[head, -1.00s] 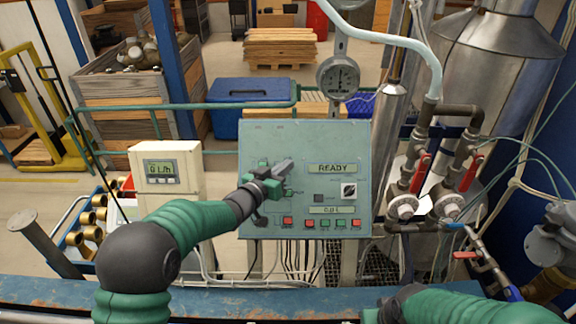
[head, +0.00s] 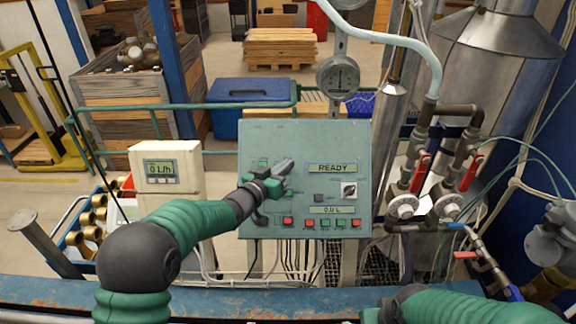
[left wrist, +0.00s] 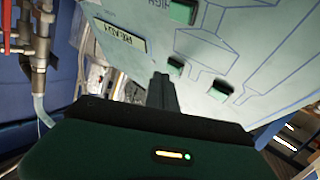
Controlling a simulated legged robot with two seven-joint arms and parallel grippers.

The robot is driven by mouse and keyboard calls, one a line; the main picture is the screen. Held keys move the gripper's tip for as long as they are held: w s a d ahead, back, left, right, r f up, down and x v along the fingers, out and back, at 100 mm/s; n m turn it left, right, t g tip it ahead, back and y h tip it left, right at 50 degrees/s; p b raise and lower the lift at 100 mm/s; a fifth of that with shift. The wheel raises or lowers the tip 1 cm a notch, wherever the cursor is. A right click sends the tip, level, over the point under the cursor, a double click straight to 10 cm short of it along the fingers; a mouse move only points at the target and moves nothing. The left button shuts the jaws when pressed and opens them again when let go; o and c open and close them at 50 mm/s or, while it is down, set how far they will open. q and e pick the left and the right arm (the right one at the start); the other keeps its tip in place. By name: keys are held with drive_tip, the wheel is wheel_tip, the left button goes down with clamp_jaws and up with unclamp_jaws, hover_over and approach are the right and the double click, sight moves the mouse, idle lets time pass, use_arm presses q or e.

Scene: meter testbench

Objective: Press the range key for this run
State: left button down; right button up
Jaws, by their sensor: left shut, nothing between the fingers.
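The grey-green control panel (head: 330,140) stands upright at the middle of the head view. Its upper display (head: 332,168) reads READY, and a lower display (head: 331,210) reads about 0.0 L. A row of red and green buttons (head: 325,223) runs along the bottom. My left gripper (head: 286,167) is shut and empty in front of the panel's left half, hiding part of the keys there. In the left wrist view its fingertips (left wrist: 161,80) are close to a green key (left wrist: 175,66); another green key (left wrist: 220,90) lies to the right. Contact cannot be told. My right gripper (head: 372,314) is mostly cut off at the bottom edge.
A rotary knob (head: 349,190) is on the panel's right. A white meter box (head: 166,170) reading 0 L/h stands to the left. Pipes with red-handled valves (head: 421,172) stand right of the panel. A blue bench edge (head: 240,296) runs along the front.

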use_arm(q)
drive_tip(key=shift+w+f, duration=0.4)
drive_tip(key=shift+w, duration=0.05)
idle(1.0)
drive_tip(key=shift+s+r, duration=0.5)
drive_tip(key=shift+s, duration=0.15)
drive_tip(key=shift+s+r, duration=0.6)
drive_tip(key=shift+r, duration=0.1)
drive_tip(key=s+r+p, duration=0.1)
drive_tip(key=s+r, duration=0.1)
drive_tip(key=shift+s, duration=0.3)
drive_tip(key=shift+w, duration=0.15)
